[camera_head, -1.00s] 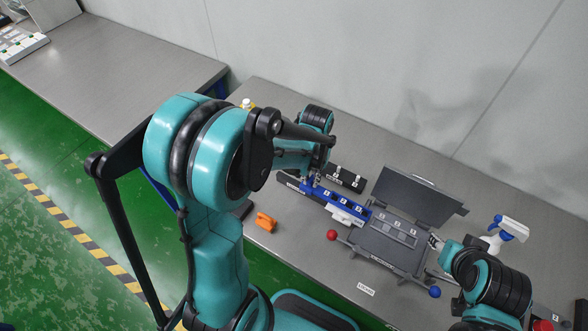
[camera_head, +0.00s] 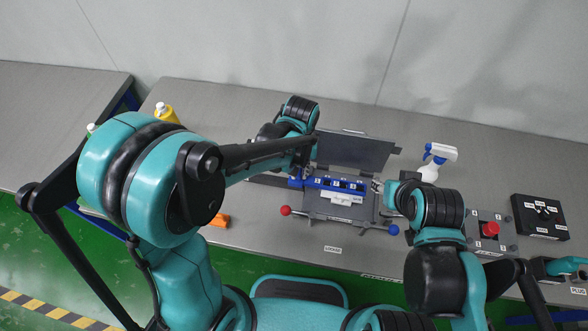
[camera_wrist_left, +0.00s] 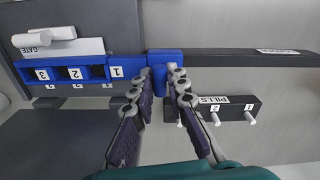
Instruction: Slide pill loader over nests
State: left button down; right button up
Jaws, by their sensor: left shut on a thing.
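The blue pill loader (camera_head: 318,183), with numbered pockets, lies across the dark drum tray (camera_head: 330,212) under its raised lid. In the left wrist view the loader (camera_wrist_left: 127,66) shows labels 1, 2 and 3; a white gate piece (camera_wrist_left: 85,48) sits along one side. Small nest labels show on the tray along the loader's other edge; the nests look covered. My left gripper (camera_wrist_left: 164,74) is shut on the blue end block of the loader. It shows in the head view (camera_head: 303,176), partly hidden by its arm. My right gripper (camera_head: 379,187) is at the tray's right side; its fingers are too small to read.
The open lid (camera_head: 352,152) stands behind the loader. A red knob (camera_head: 286,211) and blue knob (camera_head: 394,230) stick out at the tray's front. A pill rack (camera_wrist_left: 240,106) with pegs lies beside a dark rail (camera_wrist_left: 240,62). A spray bottle (camera_head: 432,165) stands right.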

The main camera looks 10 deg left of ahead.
pick_arm(q)
jog(key=shift+d, duration=0.2)
jog(key=c, duration=1.5)
grip_release()
jog(key=shift+d, duration=0.15)
jog(key=shift+r, duration=0.4)
notch_tip(320, 180, up, 11)
jog(key=shift+r, duration=0.1)
